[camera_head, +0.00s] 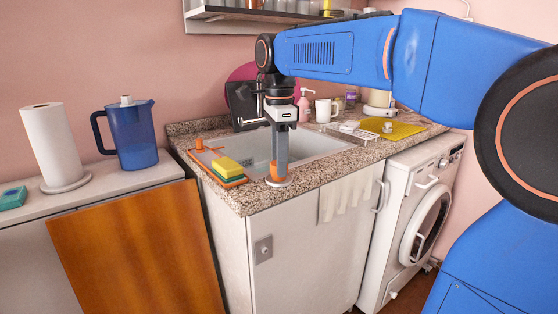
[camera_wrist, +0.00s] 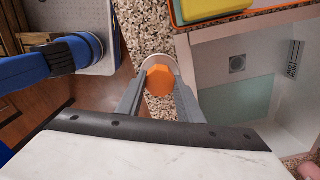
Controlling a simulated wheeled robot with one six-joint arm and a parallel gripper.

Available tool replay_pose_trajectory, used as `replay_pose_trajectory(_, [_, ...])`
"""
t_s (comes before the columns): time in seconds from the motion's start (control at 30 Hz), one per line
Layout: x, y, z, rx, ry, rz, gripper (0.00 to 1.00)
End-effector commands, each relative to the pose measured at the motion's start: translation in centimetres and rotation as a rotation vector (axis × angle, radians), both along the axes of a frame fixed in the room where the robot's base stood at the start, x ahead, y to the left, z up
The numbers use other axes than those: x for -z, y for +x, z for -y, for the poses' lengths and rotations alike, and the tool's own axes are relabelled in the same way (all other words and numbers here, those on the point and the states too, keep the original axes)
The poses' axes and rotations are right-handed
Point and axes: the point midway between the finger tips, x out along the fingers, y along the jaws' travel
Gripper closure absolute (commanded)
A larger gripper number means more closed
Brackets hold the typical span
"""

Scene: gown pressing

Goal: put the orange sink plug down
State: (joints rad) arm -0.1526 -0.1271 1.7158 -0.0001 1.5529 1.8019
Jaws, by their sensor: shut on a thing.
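The orange sink plug (camera_head: 277,170) is at the tips of my gripper (camera_head: 279,168), at the front edge of the speckled counter beside the sink. In the wrist view the plug (camera_wrist: 159,80) shows as an orange top between the two fingers of my gripper (camera_wrist: 160,95), with a pale round rim around it. My gripper points down and is shut on the plug. The pale rim (camera_head: 278,182) appears at counter level; I cannot tell whether it touches the counter. The sink basin (camera_head: 320,145) lies behind the plug in the head view.
A yellow sponge (camera_head: 229,167) on an orange tray sits just left of the plug. An orange item (camera_head: 203,147) lies farther left. A white mug (camera_head: 325,110), a pink soap bottle (camera_head: 304,103) and a yellow cloth (camera_head: 393,130) are behind and right. A towel (camera_head: 347,197) hangs in front.

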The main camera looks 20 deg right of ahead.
Motion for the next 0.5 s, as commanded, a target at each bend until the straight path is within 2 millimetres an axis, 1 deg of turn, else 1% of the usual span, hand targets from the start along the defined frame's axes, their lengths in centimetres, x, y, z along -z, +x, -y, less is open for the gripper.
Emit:
replay_pose_trajectory(0.07, [0.19, -0.01, 0.00, 0.000, 0.000, -0.001, 0.93])
replay_pose_trajectory(0.1, [0.24, -0.01, 0.00, 0.000, 0.000, 0.000, 0.64])
replay_pose_trajectory(0.17, [0.21, 0.00, 0.00, 0.000, 0.000, 0.000, 0.50])
replay_pose_trajectory(0.2, [0.20, 0.00, 0.00, 0.000, 0.000, 0.000, 0.48])
replay_pose_trajectory(0.5, [0.06, 0.01, 0.00, 0.000, 0.000, 0.000, 0.48])
